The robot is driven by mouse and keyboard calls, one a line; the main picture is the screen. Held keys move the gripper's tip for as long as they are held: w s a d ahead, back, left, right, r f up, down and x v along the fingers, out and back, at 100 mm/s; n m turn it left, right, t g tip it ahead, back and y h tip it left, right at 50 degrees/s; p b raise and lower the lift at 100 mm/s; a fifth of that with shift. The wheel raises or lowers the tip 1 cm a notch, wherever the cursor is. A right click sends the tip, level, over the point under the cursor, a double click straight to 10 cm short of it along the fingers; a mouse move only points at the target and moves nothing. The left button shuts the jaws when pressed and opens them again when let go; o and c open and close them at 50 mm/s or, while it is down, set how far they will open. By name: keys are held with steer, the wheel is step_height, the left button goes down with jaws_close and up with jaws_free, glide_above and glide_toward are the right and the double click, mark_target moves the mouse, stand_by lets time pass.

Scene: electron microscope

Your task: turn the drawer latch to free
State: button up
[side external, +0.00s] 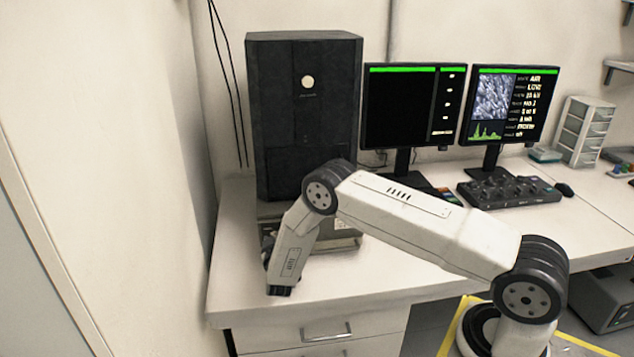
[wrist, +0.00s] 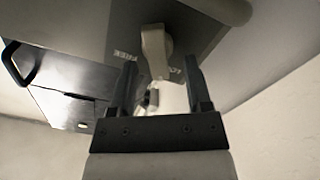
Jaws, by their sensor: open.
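The drawer latch (wrist: 153,45) is a pale lever on a grey plate in the wrist view. A marking that looks like FREE is left of it, and another marking, partly hidden, is at its lower right. My gripper (wrist: 161,72) is open, with its dark fingers on either side of the lever's lower end. I cannot tell whether either finger touches it. In the side external view my gripper (side external: 280,290) points down near the desk's front left, and the latch cannot be made out there.
A tall black microscope cabinet (side external: 304,120) stands behind my arm on the white desk (side external: 370,280). A shiny panel (wrist: 65,105) with a black handle (wrist: 14,65) is at left in the wrist view. Two monitors and a control panel (side external: 508,190) stand to the right.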

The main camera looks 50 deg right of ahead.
jaws_close()
